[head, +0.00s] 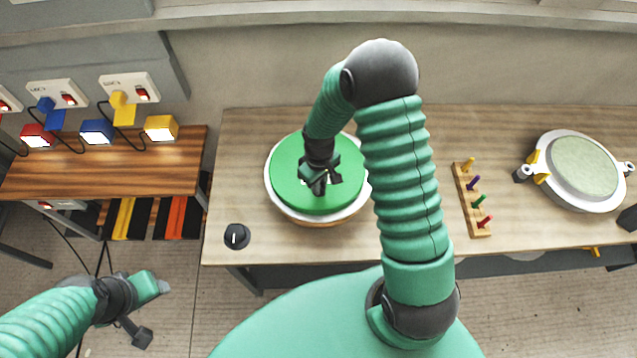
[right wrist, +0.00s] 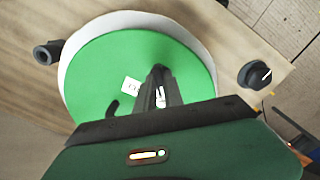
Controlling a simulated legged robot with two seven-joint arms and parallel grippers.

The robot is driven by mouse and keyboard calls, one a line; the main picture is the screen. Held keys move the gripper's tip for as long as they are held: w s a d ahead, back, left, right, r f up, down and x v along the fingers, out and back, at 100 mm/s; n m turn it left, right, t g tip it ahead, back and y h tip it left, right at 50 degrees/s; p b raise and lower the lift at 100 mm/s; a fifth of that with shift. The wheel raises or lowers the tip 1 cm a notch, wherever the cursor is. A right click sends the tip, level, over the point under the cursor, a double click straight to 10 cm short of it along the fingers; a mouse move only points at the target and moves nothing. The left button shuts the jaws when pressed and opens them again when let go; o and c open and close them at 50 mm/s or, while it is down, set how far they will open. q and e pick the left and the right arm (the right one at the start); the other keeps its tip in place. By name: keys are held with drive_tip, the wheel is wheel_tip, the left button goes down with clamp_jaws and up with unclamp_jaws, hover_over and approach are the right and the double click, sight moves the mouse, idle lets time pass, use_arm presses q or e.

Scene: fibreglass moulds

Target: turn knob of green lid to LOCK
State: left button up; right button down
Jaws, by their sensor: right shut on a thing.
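The green lid (head: 290,172) lies on a round white-rimmed mould (head: 279,203) on the wooden table. My right gripper (head: 321,186) reaches down over the middle of the lid. In the right wrist view my right gripper (right wrist: 157,98) is shut on the lid's knob, which its fingers mostly hide. A small white label (right wrist: 131,86) sits on the green lid (right wrist: 100,70) beside the fingers; its lettering is too small to read. My left gripper (head: 152,310) is open and empty, in front of the table at the lower left.
A black dial (head: 236,236) is at the table's front left; it also shows in the right wrist view (right wrist: 255,74). A peg rack (head: 473,200) and a second round mould (head: 580,170) stand to the right. A side bench (head: 100,170) with coloured lamps is at the left.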

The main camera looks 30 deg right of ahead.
drive_tip(key=shift+n, duration=0.5)
drive_tip(key=c, duration=1.4)
unclamp_jaws()
drive_tip(key=shift+c, duration=0.2)
wheel_tip(320, 180, up, 17)
drive_tip(key=b, duration=0.1)
drive_tip(key=shift+b, duration=0.4)
drive_tip(key=shift+f, duration=0.1)
drive_tip(key=s+a+f+m+t+b, duration=0.2)
drive_tip(key=s+a+f+b, duration=0.4)
drive_tip(key=s+f, duration=0.3)
drive_tip(key=shift+a+f+m+t, duration=0.3)
drive_tip(key=shift+a+f+m, duration=0.15)
drive_tip(key=shift+a, duration=0.35)
